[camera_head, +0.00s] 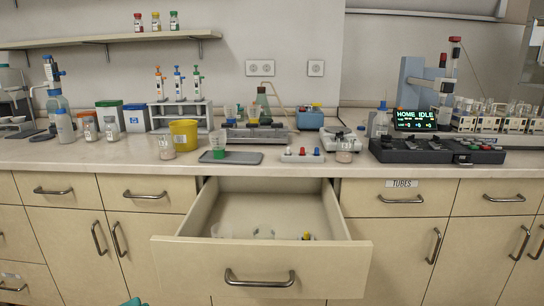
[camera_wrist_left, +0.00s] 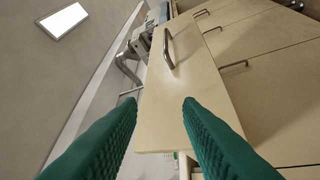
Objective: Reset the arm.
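My left gripper (camera_wrist_left: 160,102) is open in the left wrist view, with two green ribbed fingers wide apart and nothing between them. Beyond the fingers is the pale front of the open drawer (camera_wrist_left: 190,90) with its metal handle (camera_wrist_left: 168,48); the fingers look apart from it. In the head view only a green tip of a gripper (camera_head: 133,302) shows at the bottom edge, below the drawer front. My right gripper is not in view.
The open drawer (camera_head: 175,252) juts out in the middle, holding a few small items. The counter (camera_head: 330,166) above is crowded with labware, a yellow bin (camera_head: 184,135) and a black control panel with a screen reading HOME IDLE (camera_head: 416,120). Closed cabinets flank the drawer.

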